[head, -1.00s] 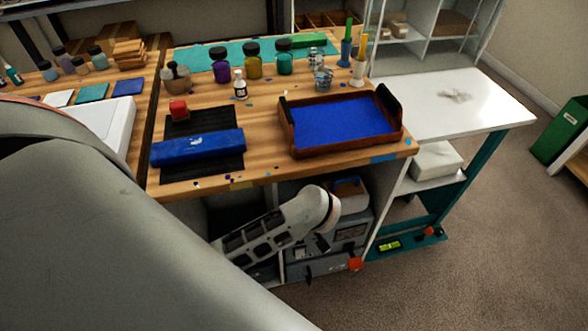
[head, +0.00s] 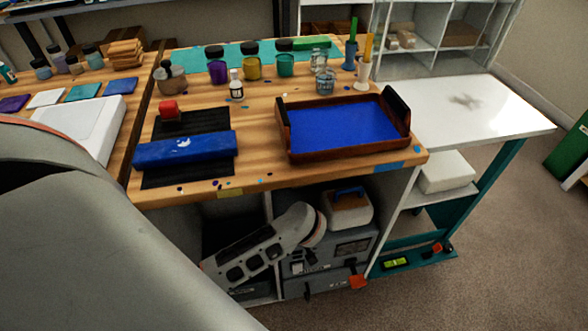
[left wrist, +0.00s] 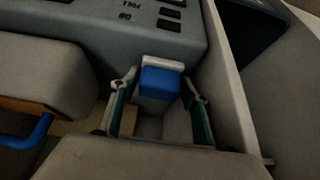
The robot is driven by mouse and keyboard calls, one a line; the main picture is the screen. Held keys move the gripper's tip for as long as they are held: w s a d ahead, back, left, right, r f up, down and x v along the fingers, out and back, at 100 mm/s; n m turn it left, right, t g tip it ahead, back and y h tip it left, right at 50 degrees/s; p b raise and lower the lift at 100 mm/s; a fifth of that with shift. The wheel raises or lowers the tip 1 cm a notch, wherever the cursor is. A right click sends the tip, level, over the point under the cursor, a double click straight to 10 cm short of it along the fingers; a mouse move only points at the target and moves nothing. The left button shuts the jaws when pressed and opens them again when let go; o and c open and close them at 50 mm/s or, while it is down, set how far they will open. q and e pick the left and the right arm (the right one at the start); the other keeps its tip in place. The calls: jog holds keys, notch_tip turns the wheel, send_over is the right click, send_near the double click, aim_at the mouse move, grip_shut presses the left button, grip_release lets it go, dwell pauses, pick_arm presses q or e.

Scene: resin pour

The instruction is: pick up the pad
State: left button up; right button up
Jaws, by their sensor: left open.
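A small blue block with a white top edge, which looks like the pad (left wrist: 160,82), stands in a narrow gap beside a grey case in the left wrist view. My left gripper (left wrist: 162,92) is open, with one finger on each side of the block in the picture. I cannot tell whether either finger touches it. In the head view my left arm reaches to the lower shelf of the workbench, and its fingers and the pad cannot be made out there.
A grey case (left wrist: 110,30) and a pale wall (left wrist: 228,90) flank the gap. A box with a blue handle (head: 347,207) sits on the grey unit under the bench.

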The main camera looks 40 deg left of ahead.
pick_arm(q)
jog(key=shift+r, duration=0.1)
jog(key=c, duration=0.7)
jog(key=shift+c, duration=0.2)
jog(key=shift+w+r+p, duration=0.15)
jog(key=shift+r+p, duration=0.2)
jog(key=shift+r, duration=0.75)
jog(key=s+d+p, duration=0.2)
jog(key=s+d, duration=1)
jog(key=d, duration=0.1)
jog(key=shift+d+f+p, duration=0.35)
jog(key=shift+o, duration=0.6)
